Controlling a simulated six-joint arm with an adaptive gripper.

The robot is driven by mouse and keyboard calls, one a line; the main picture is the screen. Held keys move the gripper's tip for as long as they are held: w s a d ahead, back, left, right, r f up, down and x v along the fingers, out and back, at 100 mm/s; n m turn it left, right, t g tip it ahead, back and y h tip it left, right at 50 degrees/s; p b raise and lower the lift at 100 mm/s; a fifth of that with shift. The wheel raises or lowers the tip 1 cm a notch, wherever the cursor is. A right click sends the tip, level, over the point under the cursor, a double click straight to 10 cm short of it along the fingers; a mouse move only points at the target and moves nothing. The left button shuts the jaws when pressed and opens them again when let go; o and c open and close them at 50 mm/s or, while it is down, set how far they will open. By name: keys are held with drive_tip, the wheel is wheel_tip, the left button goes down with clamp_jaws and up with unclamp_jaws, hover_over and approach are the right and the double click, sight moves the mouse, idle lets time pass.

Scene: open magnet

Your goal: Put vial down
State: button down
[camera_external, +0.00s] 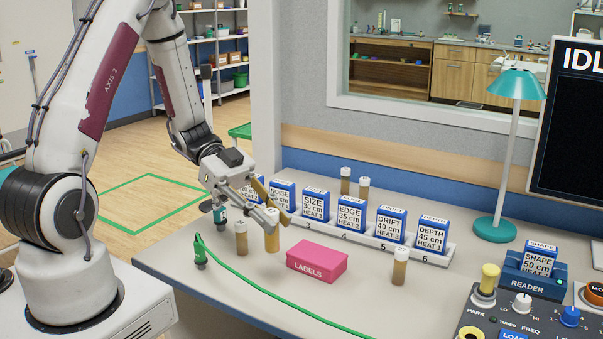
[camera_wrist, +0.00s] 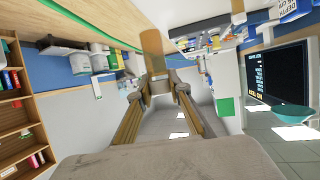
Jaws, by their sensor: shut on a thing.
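My gripper (camera_external: 274,214) is shut on a tan vial (camera_external: 272,240) over the left part of the bench. In the wrist view the same vial (camera_wrist: 152,45) sits between the two fingertips (camera_wrist: 160,85). Another vial (camera_external: 241,238) stands just left of the held one. A third vial (camera_external: 400,268) stands alone to the right.
A pink LABELS box (camera_external: 317,262) lies right of the held vial. A white rack (camera_external: 433,250) with blue cartridges runs behind, with two vials (camera_external: 346,180) beyond it. A green cable (camera_external: 262,286) crosses the front. A control panel (camera_external: 520,308) is at right.

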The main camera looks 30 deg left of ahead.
drive_tip(key=shift+r, duration=1.8)
drive_tip(key=w+a+n+t+y, duration=0.1)
drive_tip(key=w+a+n+t, duration=0.45)
drive_tip(key=w, duration=1.15)
drive_tip(key=w+a+n+t+y, duration=0.25)
drive_tip(key=w+a, duration=0.55)
drive_tip(key=w, duration=0.9)
drive_tip(key=w+a+n+t, duration=0.35)
drive_tip(key=w+a, duration=0.35)
drive_tip(key=w, duration=1)
drive_tip(key=shift+t, duration=0.45)
drive_tip(key=shift+d+f, duration=0.15)
drive_tip(key=shift+f, duration=1.1)
drive_tip(key=shift+d+f, duration=0.1)
drive_tip(key=shift+f, duration=1.15)
wheel_tip(320, 180, down, 6)
drive_tip(key=shift+f, duration=0.15)
drive_tip(key=shift+f, duration=1.85)
